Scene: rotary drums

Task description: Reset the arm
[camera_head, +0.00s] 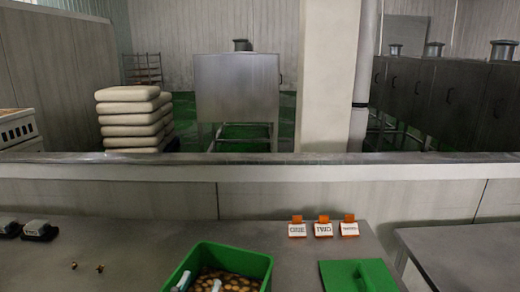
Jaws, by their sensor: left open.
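My left gripper (200,279) shows only as two pale fingertips at the bottom edge of the head view. They stand apart with a gap between them, so it is open. The fingertips overlap the inside of a green bin (258,263) on the table. The bin holds several small brown pieces (235,281), and some of these show between and beside the fingertips. I see nothing held between the fingertips. The rest of my left arm is below the picture. My right gripper is out of view.
Three orange-and-white label cards (323,228) stand at the table's back. A green square item (358,275) lies right of the bin. Two dark items with grey tops (40,230) and two small brassy pieces (99,268) lie left. A low wall (330,172) closes the back.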

